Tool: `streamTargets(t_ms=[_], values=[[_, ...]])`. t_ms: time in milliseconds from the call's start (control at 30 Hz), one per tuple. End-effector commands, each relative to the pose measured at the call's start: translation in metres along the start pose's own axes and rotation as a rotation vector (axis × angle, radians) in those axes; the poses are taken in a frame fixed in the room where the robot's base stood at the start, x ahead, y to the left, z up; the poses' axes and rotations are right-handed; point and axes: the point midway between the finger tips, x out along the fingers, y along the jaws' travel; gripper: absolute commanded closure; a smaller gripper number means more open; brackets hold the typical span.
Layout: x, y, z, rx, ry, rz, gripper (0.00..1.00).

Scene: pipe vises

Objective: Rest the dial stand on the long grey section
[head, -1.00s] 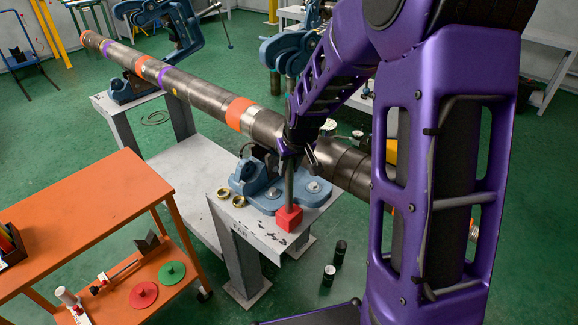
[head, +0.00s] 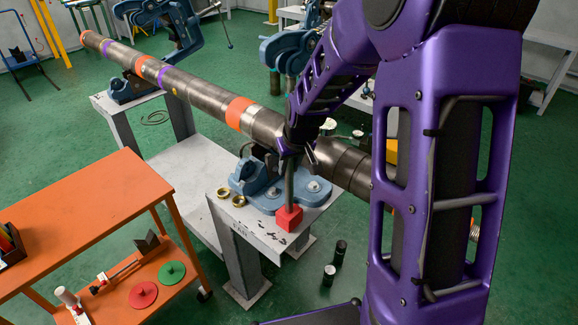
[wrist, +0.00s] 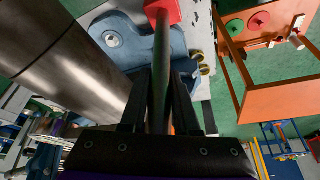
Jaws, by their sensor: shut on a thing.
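The dial stand (head: 289,217) is a red block on a grey upright rod. My gripper (head: 291,150) is shut on the rod, which also shows between the fingers in the wrist view (wrist: 160,75). The red block is by the front corner of the white bench, beside the blue vise base; I cannot tell whether it touches the bench. No dial face can be made out. The long steel pipe (head: 200,93) runs diagonally behind it, with orange and purple bands. A long bare grey section lies between a purple band (head: 163,77) and an orange band (head: 240,113).
A blue vise (head: 245,180) holds the pipe at the near bench (head: 232,215); another blue vise (head: 125,90) stands farther left. Two brass rings (head: 238,201) lie on the bench. An orange cart (head: 90,215) stands at left. Dark cylinders (head: 328,275) stand on the floor.

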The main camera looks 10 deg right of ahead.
Motion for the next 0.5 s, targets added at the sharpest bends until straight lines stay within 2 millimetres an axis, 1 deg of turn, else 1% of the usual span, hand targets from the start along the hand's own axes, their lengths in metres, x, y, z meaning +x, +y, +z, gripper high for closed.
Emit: streamTargets(t_ms=[33, 500], values=[[-0.0019, 0.0004, -0.0029, -0.001, 0.007, 0.002, 1.0], [0.002, 0.0004, -0.0013, 0.0, 0.007, 0.002, 1.0]])
